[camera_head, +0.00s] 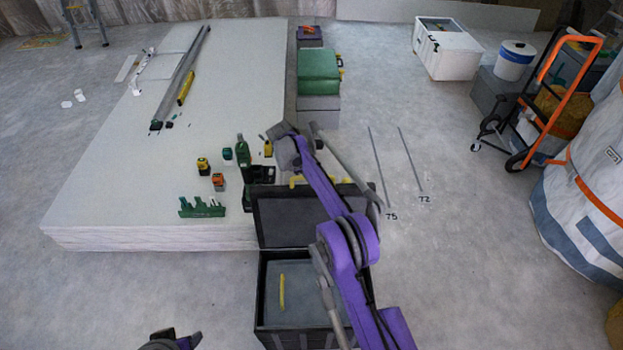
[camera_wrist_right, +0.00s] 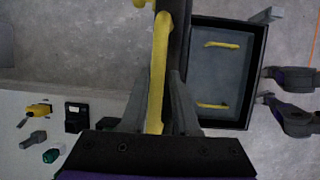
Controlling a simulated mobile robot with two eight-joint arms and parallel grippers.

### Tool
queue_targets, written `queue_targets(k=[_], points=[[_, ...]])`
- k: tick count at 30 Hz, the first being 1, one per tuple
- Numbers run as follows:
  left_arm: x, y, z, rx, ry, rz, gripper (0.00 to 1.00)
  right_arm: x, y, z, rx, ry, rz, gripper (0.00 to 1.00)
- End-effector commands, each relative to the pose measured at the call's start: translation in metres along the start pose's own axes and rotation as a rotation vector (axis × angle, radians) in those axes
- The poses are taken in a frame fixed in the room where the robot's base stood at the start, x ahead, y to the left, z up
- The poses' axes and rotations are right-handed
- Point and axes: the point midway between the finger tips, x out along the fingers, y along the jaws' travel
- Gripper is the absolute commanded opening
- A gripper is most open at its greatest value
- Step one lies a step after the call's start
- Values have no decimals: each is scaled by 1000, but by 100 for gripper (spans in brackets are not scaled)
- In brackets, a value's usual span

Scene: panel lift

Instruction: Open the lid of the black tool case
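The black tool case (camera_head: 262,306) stands at the bottom centre of the head view. Its lid (camera_head: 283,220) is raised about upright on the far side, and the grey inside shows; the case also shows in the right wrist view (camera_wrist_right: 258,65). A yellow handle (camera_wrist_right: 159,60) runs along the lid's edge. My right gripper (camera_wrist_right: 162,90) has a finger on each side of this handle and looks closed on it; any small gap is hard to see. In the head view my purple right arm crosses over the case. My left gripper (camera_head: 170,342) is only partly in view at the bottom edge.
A green box (camera_head: 318,72) stands farther back.

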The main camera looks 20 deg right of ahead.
Motion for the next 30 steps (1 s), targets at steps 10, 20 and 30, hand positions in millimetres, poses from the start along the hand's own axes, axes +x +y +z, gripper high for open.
queue_targets(k=[10,20,30], points=[[0,0,0,0,0,0,50,0,0,0,0,-1,0,50],[-4,0,-2,0,1,0,50,-46,0,0,-1,0,0,50],[-15,0,-10,0,6,0,50,-102,1,0,-1,0,1,50]])
